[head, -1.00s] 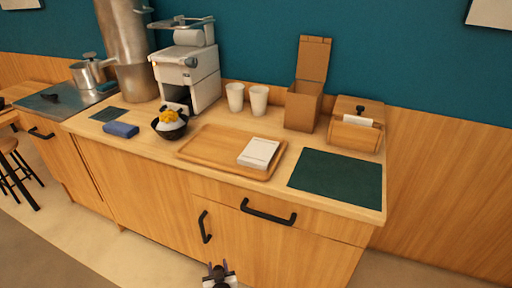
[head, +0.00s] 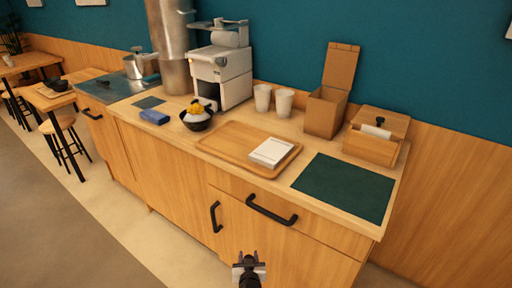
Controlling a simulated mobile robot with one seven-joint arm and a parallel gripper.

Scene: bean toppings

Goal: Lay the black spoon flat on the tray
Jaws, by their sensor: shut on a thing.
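The wooden tray (head: 225,141) lies on the counter, with a white pad or stack of paper (head: 271,152) on its right part. The left part of the tray is bare. My gripper (head: 248,259) is at the bottom edge of the head view, in front of the cabinet and well short of the tray. It is shut on a small dark thing, taken as the black spoon; its shape is hard to make out at this size. No other spoon shows on the counter.
Left of the tray are a black bowl (head: 196,120) with a yellow topping and a blue cloth (head: 154,117). Behind it stand two white cups (head: 284,102), a machine (head: 221,77) and an open box (head: 325,112). A dark green mat (head: 345,187) and a wooden box (head: 371,146) are at right.

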